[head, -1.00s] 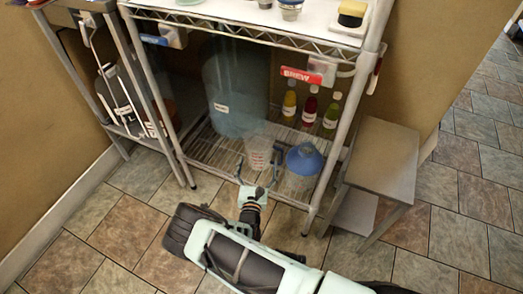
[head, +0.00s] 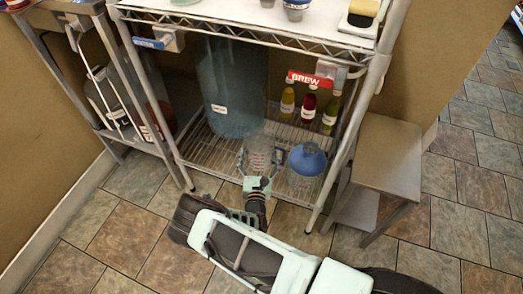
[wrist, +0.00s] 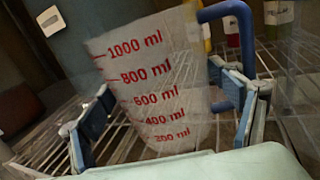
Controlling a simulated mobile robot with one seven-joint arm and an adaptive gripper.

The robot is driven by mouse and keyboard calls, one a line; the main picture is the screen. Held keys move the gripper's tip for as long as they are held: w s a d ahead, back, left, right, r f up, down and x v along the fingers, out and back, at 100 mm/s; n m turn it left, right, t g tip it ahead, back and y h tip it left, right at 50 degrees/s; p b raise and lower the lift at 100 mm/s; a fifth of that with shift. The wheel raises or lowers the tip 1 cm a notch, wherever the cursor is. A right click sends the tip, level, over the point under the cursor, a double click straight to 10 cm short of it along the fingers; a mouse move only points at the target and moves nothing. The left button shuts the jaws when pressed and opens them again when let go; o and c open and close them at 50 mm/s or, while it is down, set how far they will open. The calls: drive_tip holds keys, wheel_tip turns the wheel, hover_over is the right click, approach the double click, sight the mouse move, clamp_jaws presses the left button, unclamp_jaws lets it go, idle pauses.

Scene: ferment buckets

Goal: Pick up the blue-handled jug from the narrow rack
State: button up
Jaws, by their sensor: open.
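The clear measuring jug (wrist: 150,85) has red millilitre marks and a blue handle (wrist: 240,40) at its upper right in the wrist view. In the head view the jug (head: 263,146) stands on the lower wire shelf (head: 212,158) of the rack. My gripper (head: 259,160) is open at the jug, with one finger on each side of it. In the wrist view my gripper (wrist: 168,110) spans the jug's lower half, and the right finger is close to the handle's lower end. Whether either finger touches the jug is unclear.
A large blue carboy (head: 236,85) stands behind left, and several bottles (head: 309,104) behind right. The upper shelf (head: 235,15) overhangs. A small stool (head: 385,150) stands to the right; tiled floor is clear in front.

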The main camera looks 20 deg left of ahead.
drive_tip(key=shift+w, duration=0.15)
drive_tip(key=c, duration=0.9)
drive_tip(key=shift+c, duration=0.3)
drive_tip(key=shift+r, duration=0.15)
